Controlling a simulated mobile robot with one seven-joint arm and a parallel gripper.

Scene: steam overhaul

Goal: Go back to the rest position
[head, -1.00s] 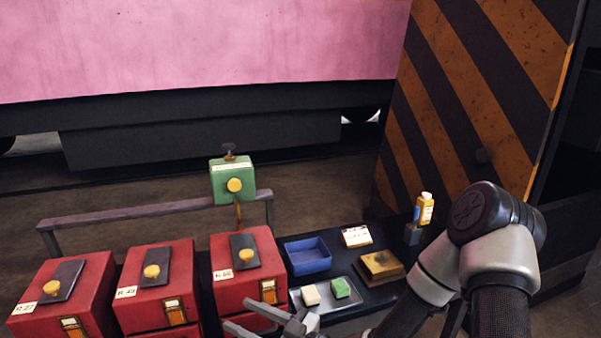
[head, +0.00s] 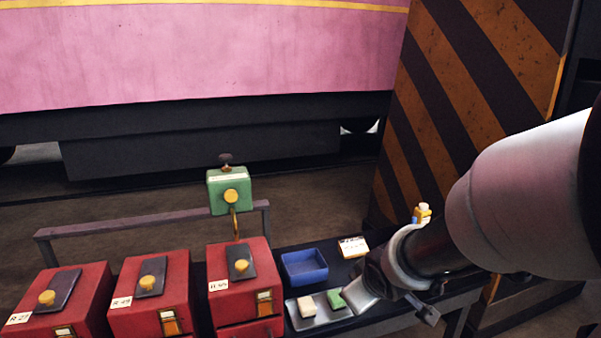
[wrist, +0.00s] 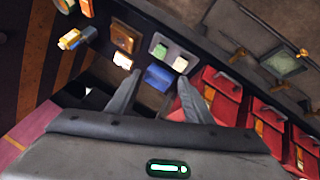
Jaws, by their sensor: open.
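My gripper (wrist: 157,80) is open in the wrist view, its two dark fingers apart with nothing between them. It hangs above the bench, and the blue tray (wrist: 160,76) shows beyond the fingertips. In the head view my arm comes in from the right and crosses the right part of the bench. My wrist hides the brown block there, though that block (wrist: 125,38) shows in the wrist view. I cannot make out the fingers clearly in the head view.
Red boxes (head: 150,293) with yellow knobs line the left. A metal tray (head: 320,317) holds a cream block (head: 307,306) and a green block (head: 336,299). A green device (head: 229,190) stands on the rail behind. A yellow bottle (head: 423,212) and striped panel (head: 455,100) are at right.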

